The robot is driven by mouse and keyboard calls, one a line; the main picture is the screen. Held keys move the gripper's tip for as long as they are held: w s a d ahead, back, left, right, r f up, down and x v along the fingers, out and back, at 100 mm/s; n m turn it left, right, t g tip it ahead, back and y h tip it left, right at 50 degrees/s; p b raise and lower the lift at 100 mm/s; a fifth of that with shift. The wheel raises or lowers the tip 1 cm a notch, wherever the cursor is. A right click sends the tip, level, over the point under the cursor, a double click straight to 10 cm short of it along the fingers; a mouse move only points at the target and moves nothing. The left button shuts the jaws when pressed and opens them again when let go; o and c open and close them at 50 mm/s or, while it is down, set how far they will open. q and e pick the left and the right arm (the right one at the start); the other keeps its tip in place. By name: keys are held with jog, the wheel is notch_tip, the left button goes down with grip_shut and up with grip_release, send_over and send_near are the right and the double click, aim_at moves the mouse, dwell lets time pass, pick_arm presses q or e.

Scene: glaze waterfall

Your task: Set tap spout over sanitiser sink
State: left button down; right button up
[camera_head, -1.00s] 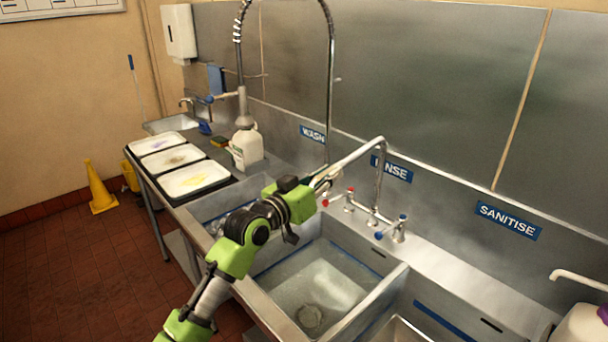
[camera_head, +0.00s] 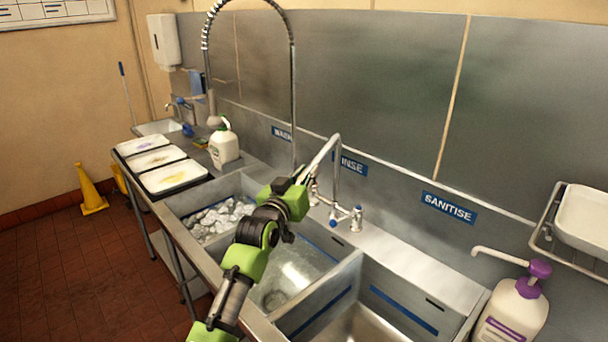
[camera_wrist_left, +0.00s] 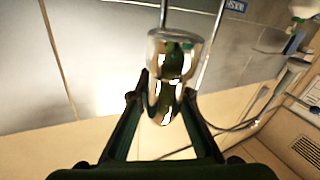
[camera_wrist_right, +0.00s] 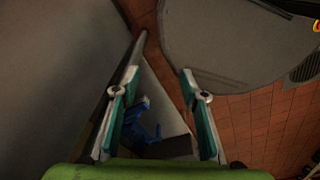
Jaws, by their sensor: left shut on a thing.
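The chrome tap spout (camera_head: 324,156) rises behind the rinse sink (camera_head: 310,262) and reaches toward the front left. My left gripper (camera_head: 303,180) is at its outlet end, above the rear of the rinse sink. In the left wrist view the fingers (camera_wrist_left: 163,98) are shut around a shiny chrome nozzle (camera_wrist_left: 171,60). The gripper hides the spout's tip in the head view. The sanitiser sink (camera_head: 372,296) is to the right, below the SANITISE sign (camera_head: 449,207), with no spout over it. My right gripper (camera_wrist_right: 158,84) is open and empty, in its wrist view only.
A hose tap (camera_head: 293,90) arches behind the wash sink (camera_head: 252,187), which holds suds. A white pump bottle (camera_head: 512,310) stands right of the sanitiser sink. Blue-marked tap handles (camera_head: 357,215) stand beside the spout base. Trays (camera_head: 173,177) lie on the left counter.

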pick_arm(q)
jog(key=shift+a+r, duration=0.1)
jog(key=c, duration=1.9)
grip_release()
jog(key=shift+w, duration=0.1)
jog(key=v, duration=1.2)
